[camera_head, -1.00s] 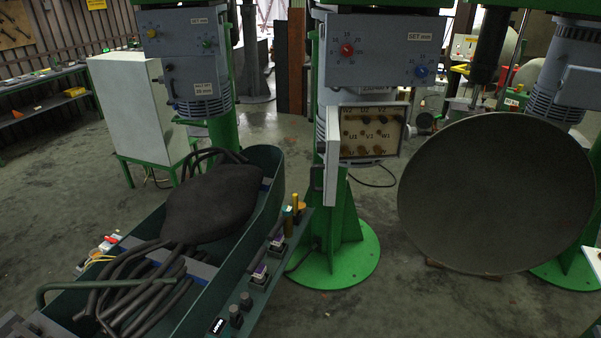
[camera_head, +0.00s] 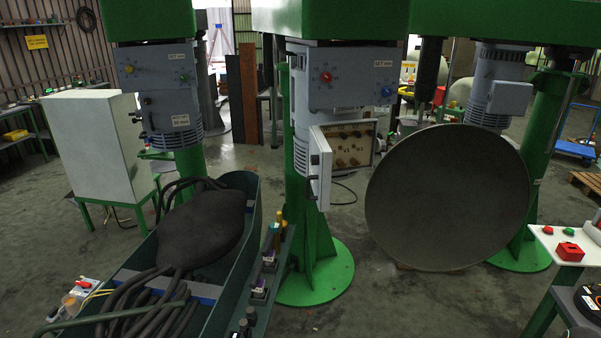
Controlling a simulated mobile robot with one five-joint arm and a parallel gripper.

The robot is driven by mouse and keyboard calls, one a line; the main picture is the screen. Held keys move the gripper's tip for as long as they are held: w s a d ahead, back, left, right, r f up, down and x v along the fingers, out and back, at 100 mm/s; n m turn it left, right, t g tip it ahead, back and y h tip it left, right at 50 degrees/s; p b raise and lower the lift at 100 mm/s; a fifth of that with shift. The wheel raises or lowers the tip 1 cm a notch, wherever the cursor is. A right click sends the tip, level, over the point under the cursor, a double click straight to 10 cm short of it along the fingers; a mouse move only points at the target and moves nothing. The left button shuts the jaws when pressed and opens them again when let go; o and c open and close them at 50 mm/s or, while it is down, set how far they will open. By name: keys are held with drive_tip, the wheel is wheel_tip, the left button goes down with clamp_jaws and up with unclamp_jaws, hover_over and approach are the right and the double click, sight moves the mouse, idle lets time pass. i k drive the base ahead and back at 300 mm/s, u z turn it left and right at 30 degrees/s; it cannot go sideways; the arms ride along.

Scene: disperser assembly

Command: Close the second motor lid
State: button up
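The second motor stands at the middle of the head view. Its blue-grey panel (camera_head: 350,77) has a red and a blue knob. The terminals are uncovered. My gripper is not in view, and nothing touches the lid.
A large grey disc (camera_head: 447,198) stands right of the motor. A green column foot (camera_head: 315,275) is below. A dark green trough (camera_head: 250,205) with a black bulky body and hoses fills the lower left. A white table (camera_head: 565,238) is at right. Floor (camera_head: 420,310) is clear between.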

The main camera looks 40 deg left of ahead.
sight(321, 177)
drive_tip(key=u, duration=1.55)
drive_tip(key=i, duration=1)
drive_tip(key=k, duration=1.65)
drive_tip(key=z, duration=0.6)
drive_tip(key=i, duration=1.45)
drive_tip(key=u, duration=0.25)
